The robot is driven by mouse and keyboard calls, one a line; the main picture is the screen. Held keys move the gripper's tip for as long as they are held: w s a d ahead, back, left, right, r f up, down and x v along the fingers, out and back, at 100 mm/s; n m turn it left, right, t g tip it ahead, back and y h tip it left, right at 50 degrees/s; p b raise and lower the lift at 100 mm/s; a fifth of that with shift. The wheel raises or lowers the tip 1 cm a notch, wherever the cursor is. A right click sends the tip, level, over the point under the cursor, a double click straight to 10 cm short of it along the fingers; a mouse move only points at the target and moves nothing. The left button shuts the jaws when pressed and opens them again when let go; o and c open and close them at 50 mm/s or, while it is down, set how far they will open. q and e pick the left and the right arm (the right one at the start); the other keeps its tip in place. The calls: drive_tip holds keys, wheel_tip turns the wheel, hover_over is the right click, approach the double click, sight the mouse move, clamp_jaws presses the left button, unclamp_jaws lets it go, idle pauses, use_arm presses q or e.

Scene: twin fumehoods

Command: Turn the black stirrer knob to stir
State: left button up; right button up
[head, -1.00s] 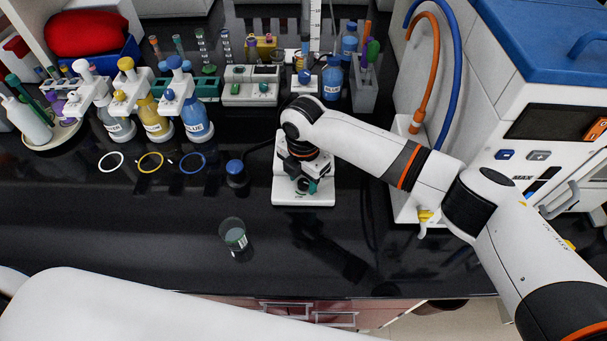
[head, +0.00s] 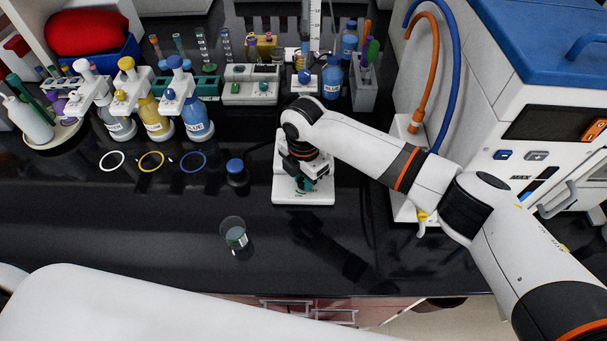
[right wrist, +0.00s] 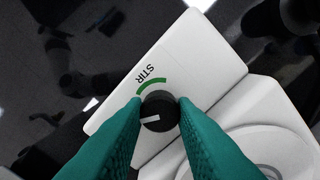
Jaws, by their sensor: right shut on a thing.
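The white stirrer (head: 287,197) stands on the black bench near the middle of the head view. In the right wrist view its panel (right wrist: 195,55) shows the word STIR and a green arc. The black stirrer knob (right wrist: 160,110) sits below the arc, its white mark pointing left and slightly down, outside the arc. My right gripper (right wrist: 159,104) has its teal fingers on both sides of the knob, shut on it. In the head view this gripper (head: 304,183) is low over the stirrer's front, and the wrist hides the knob. My left gripper is out of view.
A glass beaker (head: 234,233) stands in front left of the stirrer, and a small blue-capped bottle (head: 236,171) to its left. Wash bottles (head: 195,115) and racks stand behind. A large white and blue machine (head: 540,120) is at the right. The front bench is mostly clear.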

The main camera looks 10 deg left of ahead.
drive_tip(key=m+p, duration=0.2)
drive_tip(key=m, duration=0.2)
drive_tip(key=shift+r, duration=0.2)
drive_tip(key=m+p, duration=0.2)
drive_tip(key=m, duration=0.2)
drive_tip(key=shift+p, duration=0.3)
drive_tip(key=m+p, duration=0.2)
drive_tip(key=m, duration=0.1)
drive_tip(key=shift+m+p, duration=0.95)
drive_tip(key=shift+m, duration=1.25)
drive_tip(key=shift+f, duration=0.1)
drive_tip(key=o, duration=1)
wheel_tip(320, 180, up, 12)
drive_tip(key=b, duration=0.3)
